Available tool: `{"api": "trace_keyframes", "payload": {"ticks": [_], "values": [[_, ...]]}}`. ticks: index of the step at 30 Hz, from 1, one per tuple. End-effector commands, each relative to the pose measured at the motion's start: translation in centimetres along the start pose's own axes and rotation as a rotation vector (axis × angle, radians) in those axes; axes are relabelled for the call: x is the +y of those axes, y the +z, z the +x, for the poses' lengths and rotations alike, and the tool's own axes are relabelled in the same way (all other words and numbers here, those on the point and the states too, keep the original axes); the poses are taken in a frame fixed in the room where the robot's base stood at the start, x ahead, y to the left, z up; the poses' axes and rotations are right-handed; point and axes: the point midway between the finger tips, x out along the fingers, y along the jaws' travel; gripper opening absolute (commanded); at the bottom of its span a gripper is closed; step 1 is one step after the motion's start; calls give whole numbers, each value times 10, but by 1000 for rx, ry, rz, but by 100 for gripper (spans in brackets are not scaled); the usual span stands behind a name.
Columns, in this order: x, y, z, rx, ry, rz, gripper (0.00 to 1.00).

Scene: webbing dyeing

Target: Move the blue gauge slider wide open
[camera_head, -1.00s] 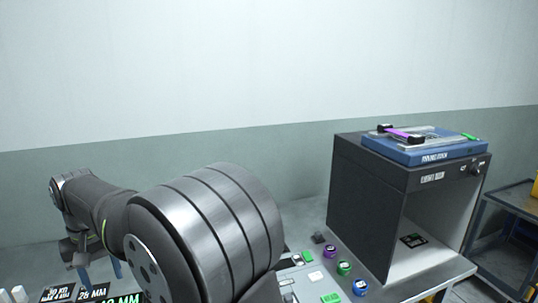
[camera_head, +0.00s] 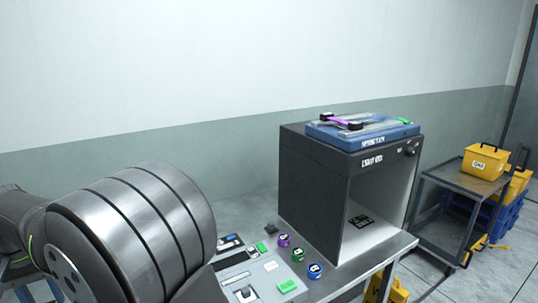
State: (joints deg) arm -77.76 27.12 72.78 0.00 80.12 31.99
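A blue flat device (camera_head: 362,133) lies on top of the dark cabinet at the right. It carries a pale rail with a purple strip and black end pieces (camera_head: 345,122), and a green tag at its right end. Its label is too blurred to read surely, and I cannot tell whether one of these pieces is the gauge slider or how far it stands open. My arm fills the lower left.
A dark open-fronted cabinet (camera_head: 318,185) stands on the bench. In front of it are a purple (camera_head: 284,240), a green (camera_head: 298,255) and a blue (camera_head: 314,271) round piece, beside a grey panel (camera_head: 250,272). A cart (camera_head: 455,177) with a yellow bin (camera_head: 485,161) stands at right.

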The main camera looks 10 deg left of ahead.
Motion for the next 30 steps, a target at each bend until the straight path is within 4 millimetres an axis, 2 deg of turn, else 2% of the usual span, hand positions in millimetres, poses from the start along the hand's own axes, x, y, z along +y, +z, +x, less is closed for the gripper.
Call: {"api": "trace_keyframes", "payload": {"ticks": [1,5,6,11,14,21,27,30], "values": [[0,0,0,0,0,0,27],[0,0,0,0,0,-1,1],[0,0,0,0,0,-1,0],[-4,3,4,5,18,-3,0],[-14,12,16,34,82,-11,0],[-56,48,58,236,317,-60,0],[-87,70,75,420,407,-114,0],[-95,76,78,469,421,-128,0]]}}
